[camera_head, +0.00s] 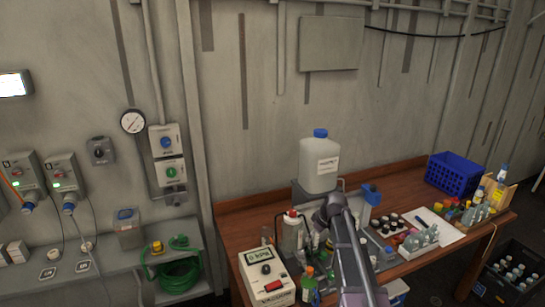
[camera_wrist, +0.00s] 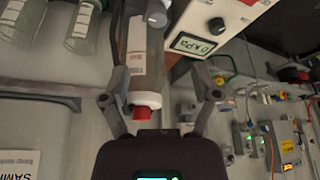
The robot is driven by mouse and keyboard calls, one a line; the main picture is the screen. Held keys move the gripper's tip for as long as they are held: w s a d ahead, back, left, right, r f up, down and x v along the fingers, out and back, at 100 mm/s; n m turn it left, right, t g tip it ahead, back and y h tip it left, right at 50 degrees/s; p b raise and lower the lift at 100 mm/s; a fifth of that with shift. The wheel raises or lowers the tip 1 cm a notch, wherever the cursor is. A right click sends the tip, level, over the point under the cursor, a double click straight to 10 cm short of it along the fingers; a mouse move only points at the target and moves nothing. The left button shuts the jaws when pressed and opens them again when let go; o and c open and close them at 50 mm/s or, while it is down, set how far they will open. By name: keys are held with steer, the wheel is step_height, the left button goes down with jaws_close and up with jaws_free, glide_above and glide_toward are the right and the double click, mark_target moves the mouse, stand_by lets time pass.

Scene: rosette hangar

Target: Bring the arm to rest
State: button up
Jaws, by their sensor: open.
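My arm rises over the front of the wooden bench (camera_head: 245,220) in the head view, its dark grey joint in front of the equipment. My gripper (camera_wrist: 160,85) shows in the wrist view with its two grey fingers spread apart. A clear bottle with a white label and red cap (camera_wrist: 145,112) appears between the fingers in that picture. I cannot tell how far beyond them it is, and nothing is visibly clamped. In the head view the fingers cannot be made out clearly among the bench items.
A white meter box (camera_head: 265,275) stands at the bench's front left, and a large white jug (camera_head: 319,165) at the back. Bottles and vials crowd the middle. A blue crate (camera_head: 453,174) stands at the back right. A green hose (camera_head: 178,270) lies on the left shelf.

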steer(key=s+a+f+m+g+h+b, duration=0.1)
steer(key=s+f+m+b, duration=0.3)
steer(key=s, duration=0.8)
steer(key=s+a+f+m+g+h+b, duration=0.2)
steer(key=s+f+m+b, duration=0.2)
steer(key=s, duration=0.9)
step_height(320, 180, down, 4)
steer(key=shift+a+r+m+b, duration=0.1)
steer(key=shift+a+m+b, duration=0.25)
steer(key=shift+b, duration=0.75)
